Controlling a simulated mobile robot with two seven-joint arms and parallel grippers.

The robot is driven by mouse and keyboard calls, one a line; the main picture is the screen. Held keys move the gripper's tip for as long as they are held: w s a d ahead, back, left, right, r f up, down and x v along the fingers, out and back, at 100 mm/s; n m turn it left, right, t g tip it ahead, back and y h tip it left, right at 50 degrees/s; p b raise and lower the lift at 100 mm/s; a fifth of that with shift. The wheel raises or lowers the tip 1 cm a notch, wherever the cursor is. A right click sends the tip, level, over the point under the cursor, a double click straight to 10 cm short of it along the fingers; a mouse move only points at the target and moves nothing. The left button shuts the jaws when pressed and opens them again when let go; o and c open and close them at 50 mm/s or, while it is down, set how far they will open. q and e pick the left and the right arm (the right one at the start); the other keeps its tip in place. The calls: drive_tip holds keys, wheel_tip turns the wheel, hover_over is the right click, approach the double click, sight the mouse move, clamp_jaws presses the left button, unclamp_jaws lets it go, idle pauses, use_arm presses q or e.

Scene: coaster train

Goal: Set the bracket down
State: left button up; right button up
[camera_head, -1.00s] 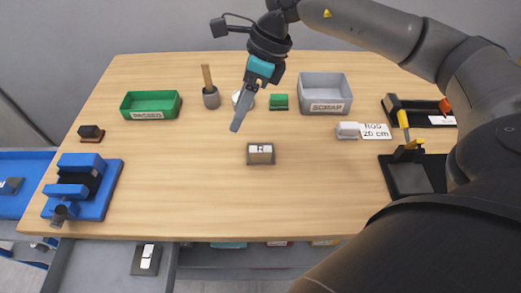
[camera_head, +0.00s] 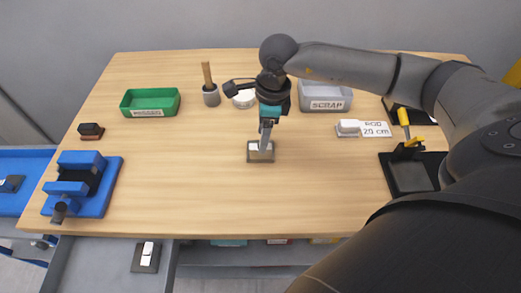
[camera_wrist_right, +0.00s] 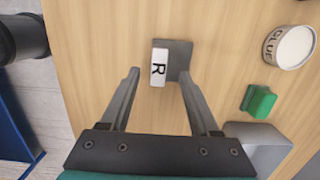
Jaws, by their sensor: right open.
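The bracket (camera_head: 253,158), a small grey piece with a white face marked R, sits on the middle of the wooden table. It also shows in the right wrist view (camera_wrist_right: 181,58), ahead of and between the fingertips. My right gripper (camera_head: 265,148) points down over the bracket and partly covers it in the head view. In the right wrist view, its two fingers (camera_wrist_right: 160,73) are spread apart with nothing clamped between them. I cannot tell whether a finger touches the bracket. My left gripper is not in view.
A blue fixture (camera_head: 95,205) stands at the left. A green tray (camera_head: 128,111), a brush pot (camera_head: 211,97), a glue tub (camera_wrist_right: 290,48) and a SCRAP bin (camera_head: 325,105) stand behind. A green block (camera_wrist_right: 261,101) lies near the bin. Table left of the bracket is clear.

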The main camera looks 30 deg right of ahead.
sight(253, 156)
drive_tip(key=f, duration=0.5)
drive_tip(key=shift+a, duration=0.3)
clamp_jaws()
drive_tip(key=shift+w+r, duration=0.15)
idle(0.9)
